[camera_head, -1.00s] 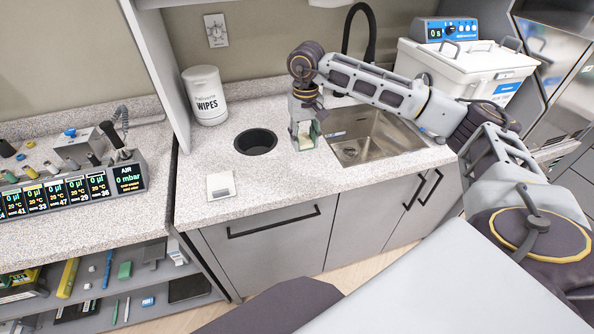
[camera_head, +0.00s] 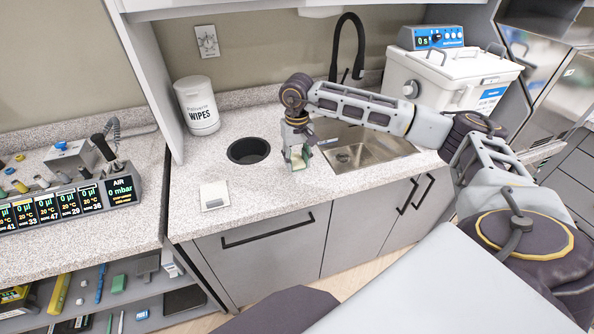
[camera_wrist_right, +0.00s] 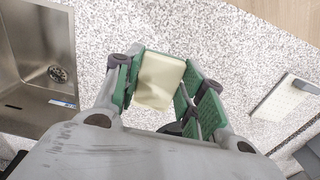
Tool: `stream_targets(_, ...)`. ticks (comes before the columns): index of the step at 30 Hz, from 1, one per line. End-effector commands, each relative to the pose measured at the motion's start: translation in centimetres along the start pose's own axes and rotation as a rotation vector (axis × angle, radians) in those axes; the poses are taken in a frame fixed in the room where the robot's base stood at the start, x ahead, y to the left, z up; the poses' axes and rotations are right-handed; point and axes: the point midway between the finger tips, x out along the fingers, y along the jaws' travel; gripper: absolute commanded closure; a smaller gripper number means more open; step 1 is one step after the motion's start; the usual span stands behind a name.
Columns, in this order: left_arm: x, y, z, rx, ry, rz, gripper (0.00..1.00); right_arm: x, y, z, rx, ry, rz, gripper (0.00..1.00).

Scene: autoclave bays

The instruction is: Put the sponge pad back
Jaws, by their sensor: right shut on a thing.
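The sponge pad is a cream-coloured block (camera_wrist_right: 161,80) between the green-padded fingers of my right gripper (camera_head: 297,158). In the right wrist view my right gripper (camera_wrist_right: 165,88) is shut on it. The gripper points down over the speckled counter, between the round black opening and the sink. In the head view the pad shows as a small pale patch low between the fingers. I cannot tell whether it touches the counter. A flat white square piece (camera_head: 214,195) lies on the counter to the left; it also shows in the right wrist view (camera_wrist_right: 284,98). My left gripper is not in view.
The round black opening (camera_head: 248,151) is left of the gripper, and the steel sink (camera_head: 365,150) with its black tap (camera_head: 349,50) is right and behind. A wipes tub (camera_head: 197,106) stands at the back left. The counter's front strip (camera_head: 262,192) is clear.

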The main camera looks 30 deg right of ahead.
Motion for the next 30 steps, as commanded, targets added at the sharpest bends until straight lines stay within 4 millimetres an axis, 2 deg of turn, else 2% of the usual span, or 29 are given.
stream_targets(8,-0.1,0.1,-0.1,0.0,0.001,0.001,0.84,0.4,0.0,0.0,0.0,-0.001,0.001,0.79)
stream_targets(21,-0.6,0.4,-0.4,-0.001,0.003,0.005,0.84,4.8,0.0,0.0,0.001,-0.001,0.001,0.79)
stream_targets(30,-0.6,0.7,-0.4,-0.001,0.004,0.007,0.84,5.0,0.0,0.0,0.0,0.0,0.001,0.79)
